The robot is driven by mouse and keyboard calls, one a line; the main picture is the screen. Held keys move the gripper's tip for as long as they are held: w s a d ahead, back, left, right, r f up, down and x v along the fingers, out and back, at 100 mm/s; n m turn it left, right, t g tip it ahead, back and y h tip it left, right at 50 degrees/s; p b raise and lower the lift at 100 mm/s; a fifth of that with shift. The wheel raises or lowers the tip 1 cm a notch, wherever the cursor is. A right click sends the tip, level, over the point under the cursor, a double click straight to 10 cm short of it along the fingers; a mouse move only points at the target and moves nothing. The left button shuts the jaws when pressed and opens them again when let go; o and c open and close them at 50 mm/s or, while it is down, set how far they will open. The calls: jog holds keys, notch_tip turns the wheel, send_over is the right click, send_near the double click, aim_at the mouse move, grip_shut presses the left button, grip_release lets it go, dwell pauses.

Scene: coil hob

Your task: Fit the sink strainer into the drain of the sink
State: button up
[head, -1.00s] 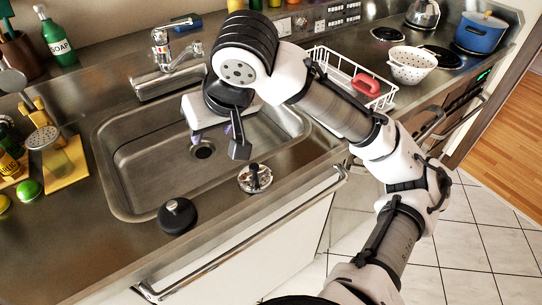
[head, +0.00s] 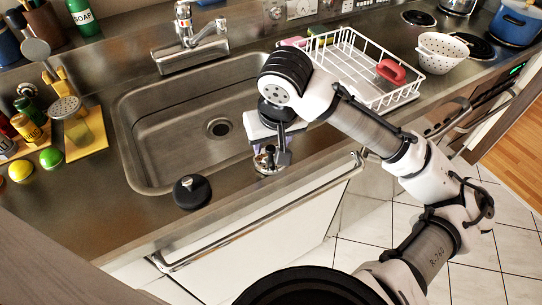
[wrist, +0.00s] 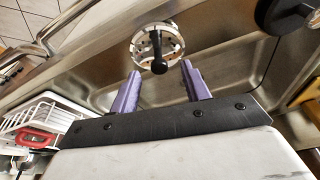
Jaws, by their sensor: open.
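The sink strainer (head: 266,163), a metal basket with a black knob, stands on the counter's front rim, partly hidden by my gripper in the head view. In the wrist view the strainer (wrist: 171,52) lies just beyond my fingertips, its knob roughly in line with the gap. My gripper (wrist: 160,70) has two purple fingers, open and empty; in the head view the gripper (head: 264,148) is close above the strainer. The sink (head: 160,150) is empty, and its dark round drain (head: 220,128) is uncovered.
A black round stopper with a knob (head: 192,191) sits on the front rim left of the strainer. The faucet (head: 190,30) stands behind the sink. A white dish rack (head: 350,85) with a red item and a white colander (head: 442,52) are to the right.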

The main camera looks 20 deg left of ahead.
aim_at(271, 148)
jog(key=shift+x, duration=1.8)
grip_shut()
